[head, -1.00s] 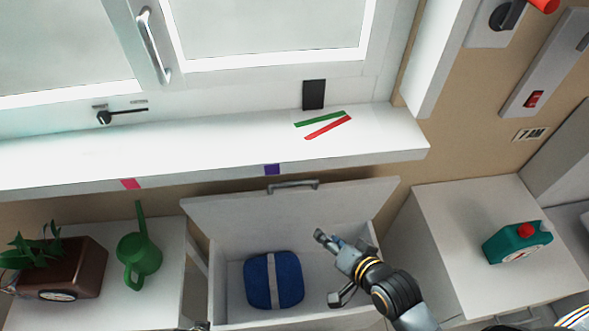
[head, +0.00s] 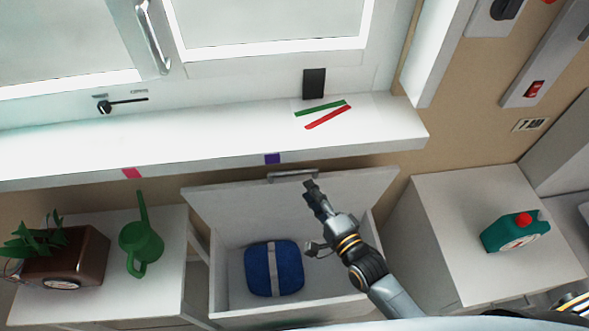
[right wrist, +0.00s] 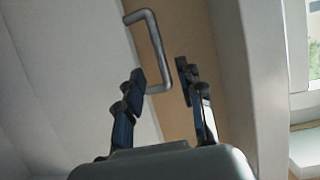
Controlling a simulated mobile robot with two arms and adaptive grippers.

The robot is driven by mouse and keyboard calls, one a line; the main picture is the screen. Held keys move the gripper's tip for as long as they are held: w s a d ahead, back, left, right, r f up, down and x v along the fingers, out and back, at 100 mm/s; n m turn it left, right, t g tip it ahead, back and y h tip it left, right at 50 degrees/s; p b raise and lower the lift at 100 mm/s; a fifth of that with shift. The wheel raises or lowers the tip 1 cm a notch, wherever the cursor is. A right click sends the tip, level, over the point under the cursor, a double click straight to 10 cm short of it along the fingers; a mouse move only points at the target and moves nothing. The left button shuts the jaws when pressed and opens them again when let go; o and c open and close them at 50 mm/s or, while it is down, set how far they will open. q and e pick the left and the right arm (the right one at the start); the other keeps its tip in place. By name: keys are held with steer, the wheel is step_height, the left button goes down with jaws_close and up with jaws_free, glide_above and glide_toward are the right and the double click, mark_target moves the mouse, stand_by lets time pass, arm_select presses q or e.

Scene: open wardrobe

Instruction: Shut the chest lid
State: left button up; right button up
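The white chest (head: 222,290) stands open between two cabinets. Its lid (head: 235,204) is raised and leans back under the window sill. A grey metal handle (head: 292,176) is on the lid's upper edge. A blue bundle with a pale strap (head: 260,270) lies inside the chest. My right gripper (head: 311,217) is in front of the lid, with its upper finger just below the handle's right end. In the right wrist view the gripper (right wrist: 160,82) is open and empty, with the handle (right wrist: 155,45) just beyond the fingertips.
The sill (head: 210,150) juts out above the lid. A green watering can (head: 140,243) and a potted plant (head: 70,256) stand on the left cabinet.

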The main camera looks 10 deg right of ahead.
mark_target(295, 170)
steer(key=x, duration=0.8)
steer(key=shift+w+a, duration=0.15)
steer(key=shift+w, duration=0.2)
jaws_close()
steer(key=shift+s, duration=0.1)
